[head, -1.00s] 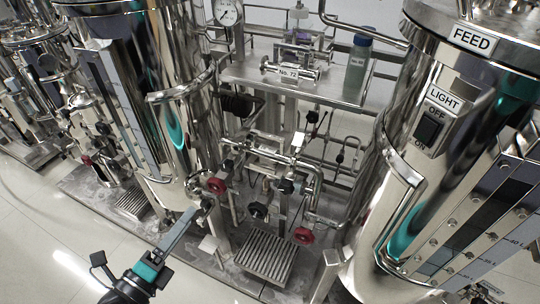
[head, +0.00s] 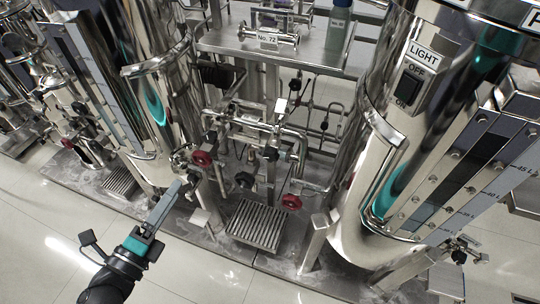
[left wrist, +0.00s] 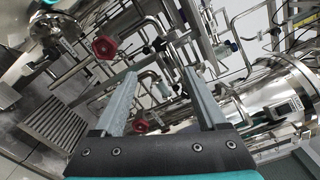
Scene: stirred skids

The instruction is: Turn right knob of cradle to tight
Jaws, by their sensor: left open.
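The likely cradle is the small metal holder (head: 268,37) labelled "No. 72" on the steel shelf, near the top of the head view. A small round end (head: 293,38), probably its right knob, shows at its right; its setting cannot be told. I cannot make out the cradle surely in the left wrist view. My left gripper (head: 174,191) is open and empty, low in front of the left tank, well apart from the cradle. Its two fingers (left wrist: 160,75) stand apart in the left wrist view. My right gripper is not in view.
A steel tank (head: 150,90) stands left and another (head: 375,150) right, with a light switch (head: 408,84). Between them are pipes and red valve wheels (head: 201,158) (head: 291,202). A bottle (head: 338,28) stands right of the cradle. The floor (head: 190,270) in front is clear.

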